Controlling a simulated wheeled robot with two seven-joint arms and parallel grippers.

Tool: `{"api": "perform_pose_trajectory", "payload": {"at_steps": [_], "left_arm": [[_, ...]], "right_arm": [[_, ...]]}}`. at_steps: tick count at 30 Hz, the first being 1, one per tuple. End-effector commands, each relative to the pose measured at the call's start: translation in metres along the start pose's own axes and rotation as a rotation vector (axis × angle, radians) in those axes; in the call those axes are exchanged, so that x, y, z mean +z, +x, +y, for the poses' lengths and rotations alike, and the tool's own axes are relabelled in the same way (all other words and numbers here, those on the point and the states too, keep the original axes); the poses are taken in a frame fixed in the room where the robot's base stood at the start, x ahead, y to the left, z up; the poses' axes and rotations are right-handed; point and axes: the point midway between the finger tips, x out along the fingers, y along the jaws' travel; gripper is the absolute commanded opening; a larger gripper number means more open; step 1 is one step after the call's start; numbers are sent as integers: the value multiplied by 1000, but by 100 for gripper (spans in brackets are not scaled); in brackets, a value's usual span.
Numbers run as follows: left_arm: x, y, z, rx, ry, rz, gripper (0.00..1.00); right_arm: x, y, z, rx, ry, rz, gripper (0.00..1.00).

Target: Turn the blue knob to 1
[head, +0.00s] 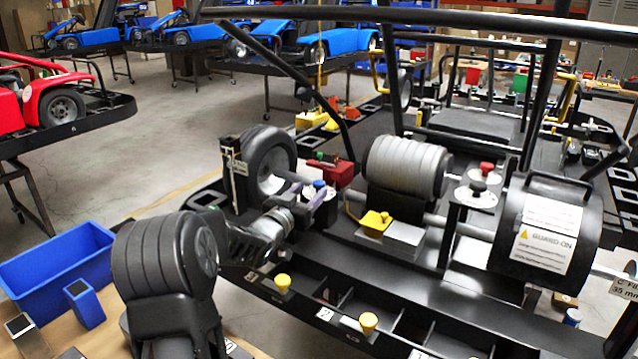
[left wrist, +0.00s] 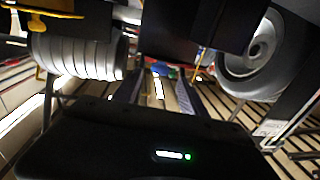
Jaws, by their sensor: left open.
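The blue knob (head: 319,184) is small and sits on a mount at the kart frame, between the front wheel and the ribbed grey tyre. A small blue patch in the left wrist view (left wrist: 158,69), beyond the fingers, looks like the same knob. My left gripper (head: 306,199) is open, just left of and close to the knob in the head view. Its two dark fingers (left wrist: 160,88) point towards the blue patch in the left wrist view, with a gap between them. I cannot tell whether they touch the knob. The knob's pointer and numbers are too small to read. My right gripper is not in view.
A wheel (head: 270,163) stands left of the knob and a red box (head: 331,172) behind it. The ribbed tyre (head: 405,168) and a yellow block (head: 376,223) are to the right. A dark guard drum (head: 520,215) is farther right. Yellow knobs (head: 283,281) line the front rail.

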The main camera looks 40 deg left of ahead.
Motion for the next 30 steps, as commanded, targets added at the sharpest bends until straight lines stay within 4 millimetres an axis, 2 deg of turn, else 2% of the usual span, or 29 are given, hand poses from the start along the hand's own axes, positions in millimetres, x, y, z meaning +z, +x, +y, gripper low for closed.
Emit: {"api": "perform_pose_trajectory", "payload": {"at_steps": [6,12,22,30], "left_arm": [[-1,36,1,1,0,0,50],[-1,57,1,0,-1,0,50],[0,60,0,0,-1,0,49],[0,60,0,0,-1,0,27]], "right_arm": [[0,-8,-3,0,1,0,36],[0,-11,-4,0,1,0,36],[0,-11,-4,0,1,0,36],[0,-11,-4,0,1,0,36]]}}
